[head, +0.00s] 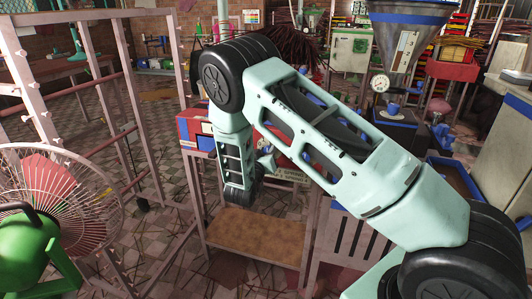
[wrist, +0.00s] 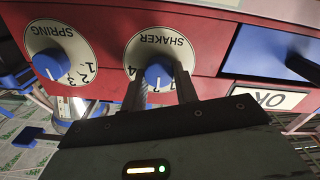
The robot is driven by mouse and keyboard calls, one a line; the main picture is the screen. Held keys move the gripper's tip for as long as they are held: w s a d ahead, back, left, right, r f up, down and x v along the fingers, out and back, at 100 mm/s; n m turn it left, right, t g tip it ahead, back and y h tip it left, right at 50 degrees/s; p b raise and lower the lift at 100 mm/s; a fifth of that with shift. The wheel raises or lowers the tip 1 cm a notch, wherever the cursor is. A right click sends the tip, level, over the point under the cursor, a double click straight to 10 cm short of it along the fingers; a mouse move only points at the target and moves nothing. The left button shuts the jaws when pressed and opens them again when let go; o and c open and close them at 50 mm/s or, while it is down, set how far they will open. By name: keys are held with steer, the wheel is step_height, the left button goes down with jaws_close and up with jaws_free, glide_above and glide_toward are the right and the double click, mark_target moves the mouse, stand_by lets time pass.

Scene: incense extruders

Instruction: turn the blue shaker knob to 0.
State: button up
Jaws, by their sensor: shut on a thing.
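The blue shaker knob (wrist: 158,72) sits on a white dial (wrist: 160,42) lettered SHAKER, upside down in the wrist view. My gripper (wrist: 161,80) has one finger on each side of this knob and is shut on it. A small white mark shows on the knob's lower part; a 4 shows at the dial's left and a 1 near the right finger. The fingers hide part of the dial, so I cannot tell the exact setting. In the head view my arm hides the knob and the fingers.
A second blue knob (wrist: 46,63) on a SPRING dial sits left of the shaker dial on the red panel (wrist: 205,40). A green fan (head: 30,245) and a pink frame (head: 95,85) stand at left.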

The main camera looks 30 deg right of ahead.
steer(key=n+p, duration=0.1)
steer(key=n, duration=0.1)
steer(key=shift+r+n+p, duration=0.1)
steer(key=shift+n+p, duration=0.25)
steer(key=shift+n, duration=0.05)
steer(key=n+p, duration=0.1)
steer(key=n, duration=0.2)
steer(key=shift+w+a+n+p, duration=0.1)
steer(key=shift+n+p, duration=0.25)
steer(key=shift+n, duration=0.05)
steer(key=n+p, duration=0.1)
steer(key=n, duration=0.3)
steer(key=shift+f, duration=0.2)
steer(key=shift+f+n+p, duration=0.15)
steer(key=shift+n+p, duration=0.4)
steer(key=shift+n, duration=1.05)
steer(key=o, duration=1)
steer(key=shift+c, duration=0.2)
steer(key=shift+a, duration=0.1)
